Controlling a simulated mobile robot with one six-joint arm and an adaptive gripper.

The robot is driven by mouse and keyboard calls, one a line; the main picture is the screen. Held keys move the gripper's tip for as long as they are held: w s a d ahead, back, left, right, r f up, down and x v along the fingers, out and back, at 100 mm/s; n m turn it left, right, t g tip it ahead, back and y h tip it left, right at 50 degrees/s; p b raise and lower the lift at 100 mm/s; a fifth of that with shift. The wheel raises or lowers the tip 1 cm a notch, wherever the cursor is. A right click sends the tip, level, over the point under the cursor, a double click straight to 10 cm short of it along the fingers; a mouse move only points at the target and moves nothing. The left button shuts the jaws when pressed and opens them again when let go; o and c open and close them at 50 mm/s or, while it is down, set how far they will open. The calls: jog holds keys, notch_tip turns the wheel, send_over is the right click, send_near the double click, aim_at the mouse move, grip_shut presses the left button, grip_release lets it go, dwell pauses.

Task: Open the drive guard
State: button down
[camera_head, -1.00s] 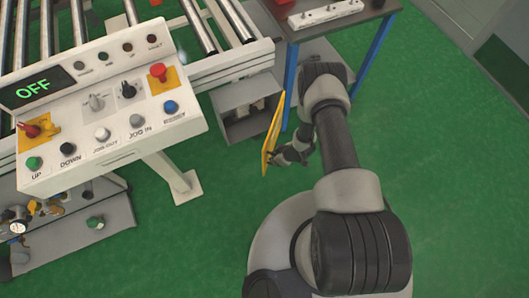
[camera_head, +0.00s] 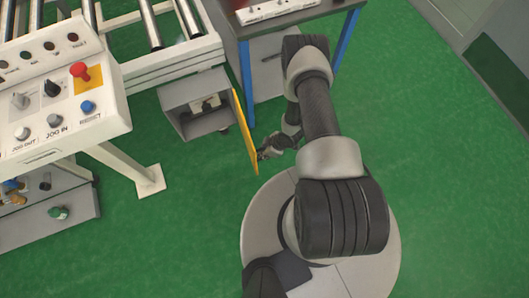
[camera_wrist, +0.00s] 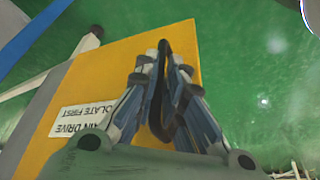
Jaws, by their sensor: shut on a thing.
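The drive guard (camera_head: 245,130) is a yellow panel, seen nearly edge-on in the head view. It stands swung out at the right side of a grey drive box (camera_head: 195,106), whose front is open with parts showing inside. In the wrist view the yellow guard (camera_wrist: 100,78) fills the middle, with a white label partly reading "DRIVE" and "ISOLATE FIRST". My gripper (camera_head: 264,154) is at the guard's outer end. In the wrist view my gripper (camera_wrist: 163,60) is shut on a dark handle (camera_wrist: 160,95) on the guard.
The white control panel (camera_head: 60,90) with buttons stands at the left. A roller conveyor (camera_head: 150,25) runs above the drive box. A table with blue legs (camera_head: 347,42) is behind my arm. The green floor (camera_head: 440,150) is clear at the right.

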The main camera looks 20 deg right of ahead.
jog(key=shift+w+d+r, duration=0.1)
jog(key=shift+w+d, duration=0.3)
jog(key=shift+w, duration=0.15)
jog(key=c, duration=1.7)
grip_release()
jog(key=shift+s+a, duration=0.1)
jog(key=shift+s, duration=0.15)
jog(key=v, duration=1.2)
